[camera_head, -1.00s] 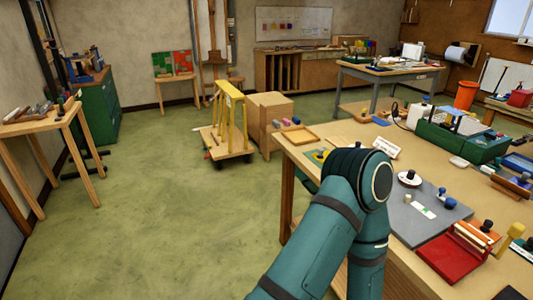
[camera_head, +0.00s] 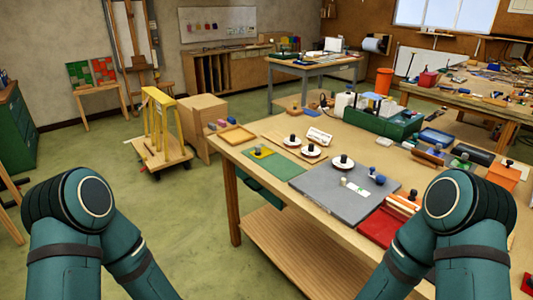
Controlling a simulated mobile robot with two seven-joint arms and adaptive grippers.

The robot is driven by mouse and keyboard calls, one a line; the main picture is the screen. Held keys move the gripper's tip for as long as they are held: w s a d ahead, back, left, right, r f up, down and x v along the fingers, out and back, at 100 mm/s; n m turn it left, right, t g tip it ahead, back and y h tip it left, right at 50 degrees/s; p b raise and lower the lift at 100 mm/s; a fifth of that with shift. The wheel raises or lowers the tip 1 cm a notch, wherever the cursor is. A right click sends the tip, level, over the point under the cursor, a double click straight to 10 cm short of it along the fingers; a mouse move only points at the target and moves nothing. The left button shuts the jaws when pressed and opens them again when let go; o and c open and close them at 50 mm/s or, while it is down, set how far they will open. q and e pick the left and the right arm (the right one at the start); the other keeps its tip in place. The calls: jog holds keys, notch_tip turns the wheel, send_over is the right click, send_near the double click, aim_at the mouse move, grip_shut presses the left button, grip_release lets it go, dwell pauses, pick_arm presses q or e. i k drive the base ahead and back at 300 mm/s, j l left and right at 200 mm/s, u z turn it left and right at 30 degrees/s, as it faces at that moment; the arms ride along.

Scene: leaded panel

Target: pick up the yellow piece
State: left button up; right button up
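A small yellow piece (camera_head: 262,153) lies on a green mat (camera_head: 275,168) at the near left part of the workbench (camera_head: 228,147). It is small in this view, and its exact shape is hard to tell. Both my arms show only as teal links at the lower left and lower right. Neither gripper is in view, so I cannot see whether they hold anything.
A grey board (camera_head: 335,189) lies beside the mat, with white discs with dark knobs (camera_head: 311,151) nearby. A red tray (camera_head: 383,227) and a green box (camera_head: 385,123) are on the bench. A wheeled cart (camera_head: 160,150) stands left; floor before it is clear.

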aim_at(260, 152)
jog(key=z, duration=1.65)
jog(key=u, duration=1.7)
jog(key=z, duration=0.5)
jog(key=i+j+z, duration=0.1)
jog(key=z, duration=0.3)
jog(key=j+z, duration=0.25)
jog(key=z, duration=0.15)
jog(key=j+z, duration=0.2)
jog(key=z, duration=0.2)
jog(key=j+z, duration=0.3)
jog(key=j, duration=0.2)
jog(key=j+z, duration=0.3)
jog(key=j, duration=0.15)
